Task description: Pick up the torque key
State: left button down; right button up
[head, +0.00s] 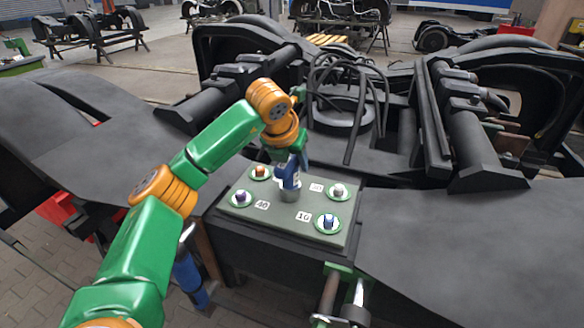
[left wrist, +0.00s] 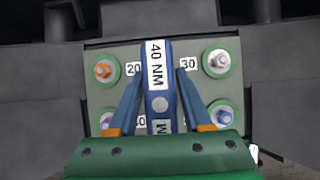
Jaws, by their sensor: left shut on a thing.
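The torque key (left wrist: 159,75) is a blue bar with a white "40 NM" label in the left wrist view. My left gripper (left wrist: 158,118) is shut on it, with one blue finger on each side. In the head view my left gripper (head: 290,178) is over the middle of a grey-green plate (head: 275,222). The gripper and arm largely hide the key there. I cannot tell whether the key touches the plate. My right gripper is not in view.
Around the key are an orange bolt (head: 260,171), a grey bolt (head: 338,190), a purple bolt (head: 240,197) and a blue bolt (head: 328,222), with number labels beside them. The dark bogie frame (head: 440,240) surrounds the plate; thick black cables (head: 345,85) rise behind it.

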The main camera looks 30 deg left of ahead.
pick_arm(q)
notch_tip(320, 180, up, 3)
jog(key=shift+f, duration=0.15)
jog(key=shift+s+d+r+b, duration=0.3)
jog(key=shift+r+b, duration=0.15)
jog(key=shift+b, duration=0.05)
jog(key=shift+s+d+r+b, duration=0.25)
jog(key=shift+d+r+b, duration=0.05)
jog(key=shift+r+b, duration=0.2)
jog(key=s+d+r+b, duration=0.1)
jog(key=s+d+r, duration=0.7)
jog(key=d, duration=0.1)
jog(key=shift+s, duration=0.3)
